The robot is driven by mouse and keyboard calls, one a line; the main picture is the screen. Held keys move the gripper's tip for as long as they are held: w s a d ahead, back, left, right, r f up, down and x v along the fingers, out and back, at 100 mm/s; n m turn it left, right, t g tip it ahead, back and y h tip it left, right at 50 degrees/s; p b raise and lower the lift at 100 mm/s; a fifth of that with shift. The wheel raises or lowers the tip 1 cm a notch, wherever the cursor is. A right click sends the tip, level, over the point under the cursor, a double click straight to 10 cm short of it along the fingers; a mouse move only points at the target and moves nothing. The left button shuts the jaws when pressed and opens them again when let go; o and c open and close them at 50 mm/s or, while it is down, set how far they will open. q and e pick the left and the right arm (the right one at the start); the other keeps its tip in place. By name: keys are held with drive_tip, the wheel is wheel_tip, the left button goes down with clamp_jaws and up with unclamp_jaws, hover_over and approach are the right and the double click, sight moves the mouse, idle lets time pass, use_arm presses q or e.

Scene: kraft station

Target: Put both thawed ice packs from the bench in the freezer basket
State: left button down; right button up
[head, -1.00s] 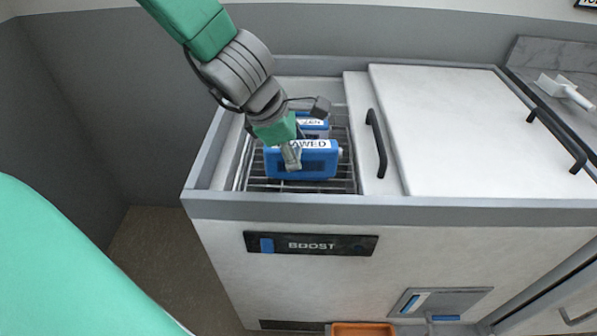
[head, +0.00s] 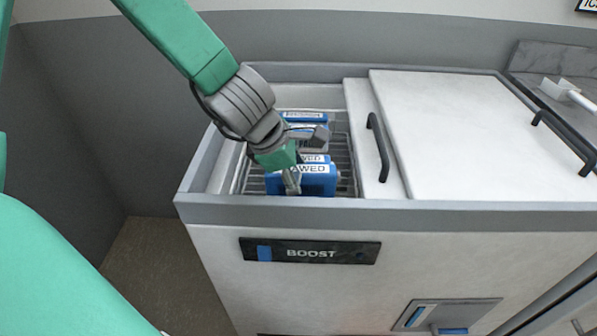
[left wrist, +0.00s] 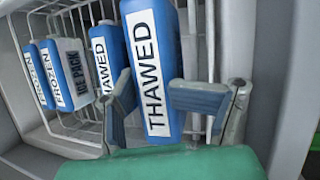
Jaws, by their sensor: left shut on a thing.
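My left gripper (head: 291,178) is shut on a blue ice pack (head: 316,186) with a white THAWED label. It holds the pack upright, low inside the wire freezer basket (head: 346,165), near its front. In the left wrist view the held pack (left wrist: 152,75) stands between the two fingers (left wrist: 160,103). A second THAWED pack (left wrist: 108,52) stands beside it in the basket, and its top also shows in the head view (head: 318,158). Whether the held pack touches the basket floor is hidden. My right gripper is not in view.
FROZEN packs (left wrist: 68,75) stand at the far end of the same basket. The open well has a grey rim (head: 330,212). A white lid (head: 470,135) with a black handle (head: 378,148) lies to the right. A BOOST panel (head: 310,251) is on the front.

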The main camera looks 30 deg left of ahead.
use_arm(q)
drive_tip(key=shift+f, duration=0.15)
drive_tip(key=shift+c, duration=2.2)
unclamp_jaws()
drive_tip(key=shift+a, duration=0.2)
drive_tip(key=shift+r, duration=0.25)
drive_tip(key=p+v, duration=0.6)
drive_tip(key=v, duration=0.6)
drive_tip(key=shift+r+p, duration=0.35)
drive_tip(key=shift+p, duration=0.05)
drive_tip(key=shift+s+d+f, duration=0.1)
drive_tip(key=shift+s+d, duration=0.05)
